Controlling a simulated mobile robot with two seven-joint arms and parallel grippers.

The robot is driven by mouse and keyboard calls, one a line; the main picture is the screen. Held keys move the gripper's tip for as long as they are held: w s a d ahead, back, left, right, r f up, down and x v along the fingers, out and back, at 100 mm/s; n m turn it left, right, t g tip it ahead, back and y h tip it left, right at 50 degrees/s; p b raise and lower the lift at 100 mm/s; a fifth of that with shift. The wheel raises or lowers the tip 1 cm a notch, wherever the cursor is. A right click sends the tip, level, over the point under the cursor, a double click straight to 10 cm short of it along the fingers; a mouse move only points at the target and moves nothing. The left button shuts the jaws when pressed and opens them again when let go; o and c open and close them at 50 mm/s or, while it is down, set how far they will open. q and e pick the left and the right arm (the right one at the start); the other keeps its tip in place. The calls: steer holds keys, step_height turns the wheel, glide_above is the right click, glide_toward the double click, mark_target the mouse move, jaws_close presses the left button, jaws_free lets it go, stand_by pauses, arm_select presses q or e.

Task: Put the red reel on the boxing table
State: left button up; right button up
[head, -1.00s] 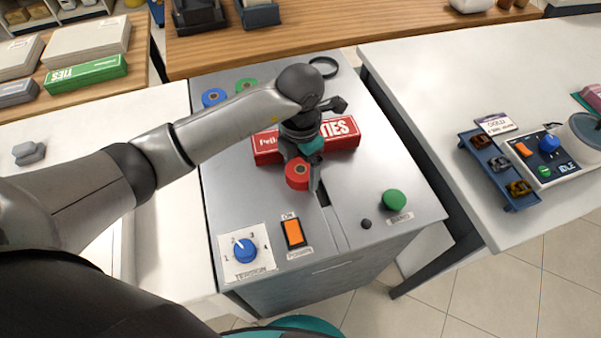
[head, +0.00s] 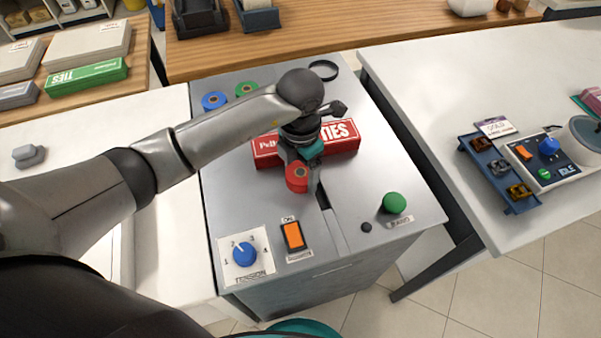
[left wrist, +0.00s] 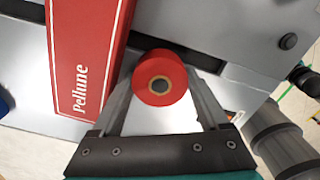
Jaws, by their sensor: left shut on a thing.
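The red reel (head: 297,177) is between the fingers of my left gripper (head: 302,182), which is shut on it. In the left wrist view the reel (left wrist: 160,78) sits at the fingertips, its round face and dark centre hole showing. The reel is over the grey-topped strapping machine (head: 240,196), just in front of a red TIES box (head: 342,136). I cannot tell whether the reel touches the machine top. Which table is the boxing table is not marked in these views. My right gripper is not in view.
Blue (head: 214,101) and green (head: 246,90) reels stand at the machine's back left. An orange switch (head: 293,236), a blue dial (head: 244,254) and a green button (head: 394,203) are at its front. White tables flank it; the left one (head: 165,240) has free room.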

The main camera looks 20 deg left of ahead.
arm_select(q)
step_height(320, 180, up, 20)
steer(key=p, duration=0.4)
steer(key=r+m, duration=0.1)
steer(key=m, duration=2.4)
glide_above(289, 178)
steer(key=s+a, duration=0.2)
steer(key=s, duration=0.1)
steer(key=m, duration=0.4)
steer(key=shift+s+a+r, duration=0.1)
steer(key=shift+s+r, duration=0.1)
steer(key=shift+r, duration=0.1)
steer(key=shift+a, duration=0.1)
